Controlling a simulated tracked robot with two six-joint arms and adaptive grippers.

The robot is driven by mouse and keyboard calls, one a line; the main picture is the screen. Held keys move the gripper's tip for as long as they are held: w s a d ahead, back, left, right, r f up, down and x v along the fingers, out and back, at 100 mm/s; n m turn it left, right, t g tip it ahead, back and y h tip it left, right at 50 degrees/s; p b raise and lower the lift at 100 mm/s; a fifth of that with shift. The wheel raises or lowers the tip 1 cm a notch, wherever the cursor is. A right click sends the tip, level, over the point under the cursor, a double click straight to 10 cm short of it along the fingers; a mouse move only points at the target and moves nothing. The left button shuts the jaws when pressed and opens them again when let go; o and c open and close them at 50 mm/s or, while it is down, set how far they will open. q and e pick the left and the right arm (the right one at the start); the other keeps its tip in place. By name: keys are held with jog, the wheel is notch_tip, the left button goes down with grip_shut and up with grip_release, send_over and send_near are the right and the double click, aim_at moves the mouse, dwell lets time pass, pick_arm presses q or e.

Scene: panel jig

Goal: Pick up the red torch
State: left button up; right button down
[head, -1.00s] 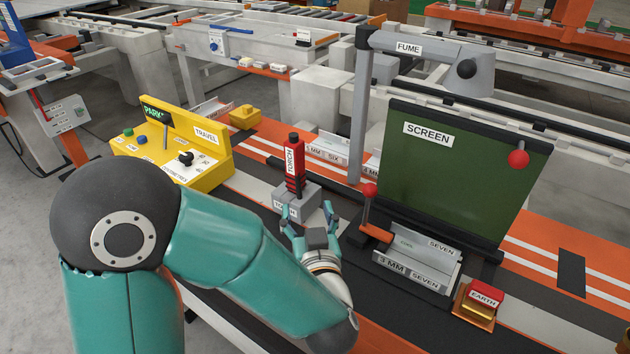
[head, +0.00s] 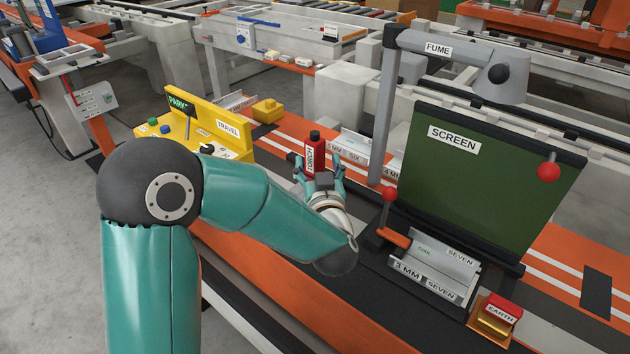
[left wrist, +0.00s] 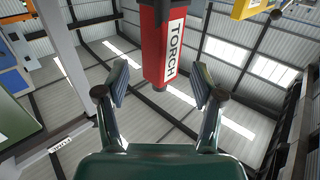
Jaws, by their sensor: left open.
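The red torch (head: 313,150) stands upright with a black cap and a white TORCH label. It also shows large in the left wrist view (left wrist: 162,45), centred ahead of my fingers. My left gripper (head: 320,168) is open, with its two fingers on either side of the torch's red body in the head view. In the left wrist view my left gripper (left wrist: 158,85) has a clear gap between each finger and the torch. The lower part of the torch and its grey holder are hidden behind my gripper. My right gripper is out of view.
A yellow control box (head: 210,125) stands to the left of the torch. A grey fume post (head: 387,110) and a green screen (head: 490,180) stand to the right. A red-knobbed lever (head: 389,212) and a grey SEVEN rack (head: 440,268) are right of my gripper.

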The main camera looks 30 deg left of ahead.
aim_at(316, 156)
pick_arm(q)
jog(key=p+x, duration=0.1)
jog(key=x, duration=0.4)
jog(key=shift+f, duration=0.1)
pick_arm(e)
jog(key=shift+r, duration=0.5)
pick_arm(q)
jog(key=c, duration=1.2)
jog(key=shift+c, duration=0.2)
